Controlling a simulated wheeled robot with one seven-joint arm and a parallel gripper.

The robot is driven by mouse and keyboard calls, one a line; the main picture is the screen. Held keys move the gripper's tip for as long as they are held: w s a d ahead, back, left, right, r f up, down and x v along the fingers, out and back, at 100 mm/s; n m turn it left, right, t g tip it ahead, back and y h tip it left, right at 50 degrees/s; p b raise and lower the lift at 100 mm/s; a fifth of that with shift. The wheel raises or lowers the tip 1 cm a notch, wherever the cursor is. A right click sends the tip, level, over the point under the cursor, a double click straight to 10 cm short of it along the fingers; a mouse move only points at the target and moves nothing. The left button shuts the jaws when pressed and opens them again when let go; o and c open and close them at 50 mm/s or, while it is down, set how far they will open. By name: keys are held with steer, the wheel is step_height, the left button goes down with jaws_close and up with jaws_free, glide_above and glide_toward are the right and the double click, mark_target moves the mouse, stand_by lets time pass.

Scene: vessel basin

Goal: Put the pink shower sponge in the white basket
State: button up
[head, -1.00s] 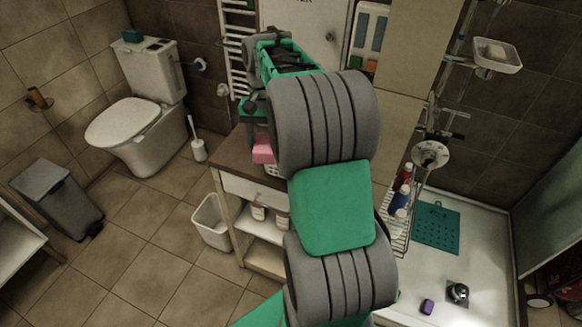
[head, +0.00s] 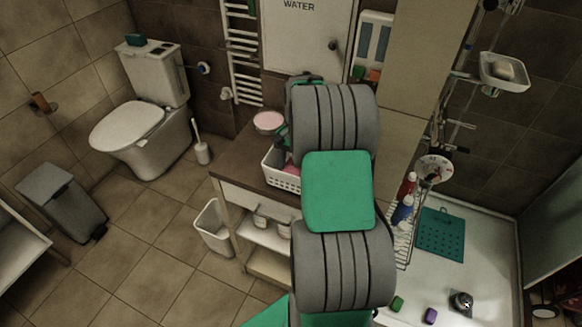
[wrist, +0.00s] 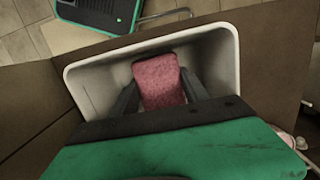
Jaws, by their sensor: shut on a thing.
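The pink shower sponge (wrist: 160,80) is between the two dark fingers of my gripper (wrist: 160,92), which is shut on it. In the wrist view the sponge is within the rim of the white basket (wrist: 75,82), with basket walls around it. Whether it touches the basket floor I cannot tell. In the head view the white slotted basket (head: 283,181) stands on the dark counter, partly behind my arm. A bit of the pink sponge (head: 290,169) shows at its opening. My fingers are hidden there by my arm.
The brown counter (head: 236,163) carries a round pink-topped dish (head: 268,122) behind the basket. A white bin (head: 213,228) stands on the floor beside the cabinet. A wire rack with bottles (head: 402,211) is right of my arm. The floor at left is mostly open.

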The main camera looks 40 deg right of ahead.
steer(key=shift+w+f, duration=0.2)
steer(key=shift+f, duration=0.05)
steer(key=o, duration=1.4)
steer(key=shift+s+r, duration=0.1)
steer(key=shift+s, duration=0.05)
